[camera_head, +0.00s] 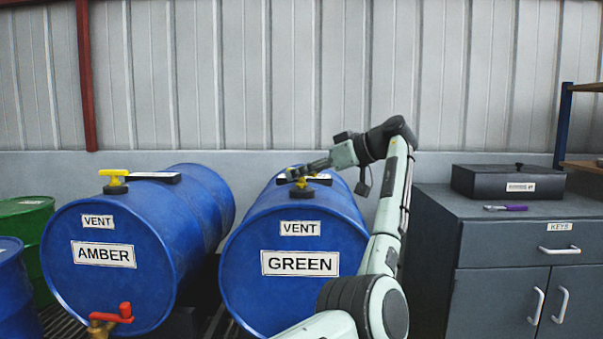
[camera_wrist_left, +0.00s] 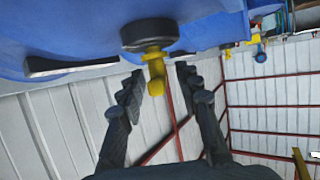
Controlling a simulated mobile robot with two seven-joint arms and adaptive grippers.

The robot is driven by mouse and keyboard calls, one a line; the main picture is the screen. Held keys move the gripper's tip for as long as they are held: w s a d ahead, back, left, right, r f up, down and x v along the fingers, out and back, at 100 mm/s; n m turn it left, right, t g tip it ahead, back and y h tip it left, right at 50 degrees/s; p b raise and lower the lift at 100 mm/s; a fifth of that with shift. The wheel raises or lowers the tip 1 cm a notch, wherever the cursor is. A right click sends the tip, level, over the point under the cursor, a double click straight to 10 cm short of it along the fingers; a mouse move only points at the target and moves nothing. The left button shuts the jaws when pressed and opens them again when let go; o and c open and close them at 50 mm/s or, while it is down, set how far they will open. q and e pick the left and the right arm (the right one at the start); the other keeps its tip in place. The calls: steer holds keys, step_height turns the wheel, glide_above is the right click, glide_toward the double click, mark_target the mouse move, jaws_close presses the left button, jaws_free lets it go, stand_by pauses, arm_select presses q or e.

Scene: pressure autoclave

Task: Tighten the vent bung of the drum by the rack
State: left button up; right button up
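The blue drum labelled GREEN (camera_head: 283,226) lies on its side. Its vent bung has a black base (camera_head: 302,193) and a yellow handle (camera_head: 303,183) on top, above the VENT label. My left gripper (camera_head: 293,173) is over this bung, reaching in from the right. In the left wrist view, the gripper (camera_wrist_left: 159,84) is open, with one finger on each side of the yellow handle (camera_wrist_left: 156,75). Gaps show between the handle and both fingers. In the head view the gripper partly hides the handle. My right gripper is not in view.
A blue drum labelled AMBER (camera_head: 160,225) with its own yellow vent bung (camera_head: 115,182) lies to the left, with a red-handled tap (camera_head: 124,313). A grey cabinet (camera_head: 500,235) carries a black box (camera_head: 507,182) and a purple-handled tool (camera_head: 514,208). Shelving (camera_head: 563,128) stands at the right edge.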

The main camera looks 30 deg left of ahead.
arm_select(q)
steer(key=shift+a+f, duration=0.1)
steer(key=shift+a, duration=0.1)
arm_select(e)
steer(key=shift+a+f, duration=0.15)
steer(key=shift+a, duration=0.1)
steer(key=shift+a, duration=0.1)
arm_select(q)
jaws_close()
steer(key=shift+f, duration=0.1)
